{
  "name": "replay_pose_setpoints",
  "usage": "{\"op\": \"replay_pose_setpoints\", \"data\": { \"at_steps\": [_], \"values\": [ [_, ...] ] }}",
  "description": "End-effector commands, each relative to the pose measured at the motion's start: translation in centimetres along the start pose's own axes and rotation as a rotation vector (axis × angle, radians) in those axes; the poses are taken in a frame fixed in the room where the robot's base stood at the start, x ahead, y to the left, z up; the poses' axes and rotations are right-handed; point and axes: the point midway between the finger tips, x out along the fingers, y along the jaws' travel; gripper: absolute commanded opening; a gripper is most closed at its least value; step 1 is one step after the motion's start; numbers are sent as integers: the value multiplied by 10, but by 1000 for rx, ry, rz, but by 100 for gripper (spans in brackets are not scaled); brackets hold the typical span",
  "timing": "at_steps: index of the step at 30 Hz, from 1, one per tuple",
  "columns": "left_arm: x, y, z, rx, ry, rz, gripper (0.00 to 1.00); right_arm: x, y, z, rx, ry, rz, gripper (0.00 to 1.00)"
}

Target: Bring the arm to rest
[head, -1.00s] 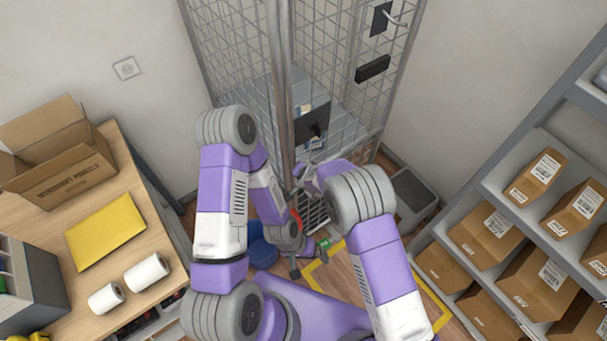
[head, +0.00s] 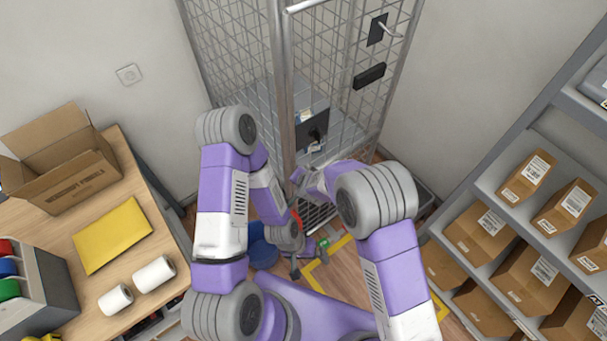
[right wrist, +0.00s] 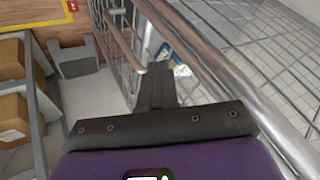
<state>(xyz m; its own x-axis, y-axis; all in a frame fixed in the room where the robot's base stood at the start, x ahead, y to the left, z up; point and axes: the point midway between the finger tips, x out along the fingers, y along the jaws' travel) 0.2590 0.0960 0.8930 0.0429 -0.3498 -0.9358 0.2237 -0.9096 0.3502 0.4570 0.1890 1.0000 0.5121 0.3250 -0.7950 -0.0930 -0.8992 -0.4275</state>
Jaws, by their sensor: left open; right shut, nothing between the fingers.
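My left gripper (head: 310,260) is low in the middle of the head view, below its purple and white forearm. Its fingers are apart and nothing shows between them. My right arm bends in from the right, with its grey elbow (head: 376,203) right of centre. My right gripper (head: 297,177) is beside the lower part of the mesh cage (head: 345,60), small and partly hidden there. In the right wrist view the right fingers (right wrist: 157,85) are together and empty, in front of the cage's metal bars. I cannot tell whether they touch a bar.
A wooden table (head: 105,265) with an open carton (head: 60,165), a yellow envelope (head: 112,235) and white rolls stands at left. A shelf (head: 480,185) of parcels stands at right. A blue bin (head: 262,250) and yellow floor tape (head: 312,280) lie close to my left gripper.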

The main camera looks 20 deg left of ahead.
Motion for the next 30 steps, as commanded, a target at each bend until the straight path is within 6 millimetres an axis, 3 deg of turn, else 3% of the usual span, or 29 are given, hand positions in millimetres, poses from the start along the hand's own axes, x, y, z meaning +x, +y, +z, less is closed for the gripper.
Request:
{"op": "replay_pose_setpoints", "data": {
  "at_steps": [3, 12, 16, 20, 23, 27, 30],
  "values": [
    [-6, 2, 0, 0, 1, 0, 100, -12, -1, 0, -1, -3, 2, 0],
    [-6, 2, 0, 0, 1, 0, 100, -14, 0, 2, -2, -5, 5, 0],
    [0, 0, 0, 0, 1, 0, 100, -6, 23, 3, 3, -17, 28, 0],
    [20, -7, -1, 0, 1, 0, 100, 13, 92, 10, 11, -63, 92, 0],
    [40, -15, -2, 0, 1, 0, 100, 26, 165, 28, 20, -130, 148, 0],
    [67, -25, -3, 0, 0, 0, 100, 31, 252, 66, 32, -235, 189, 0],
    [86, -32, -4, 0, 0, 0, 100, 28, 303, 99, 50, -312, 194, 0]
  ]
}}
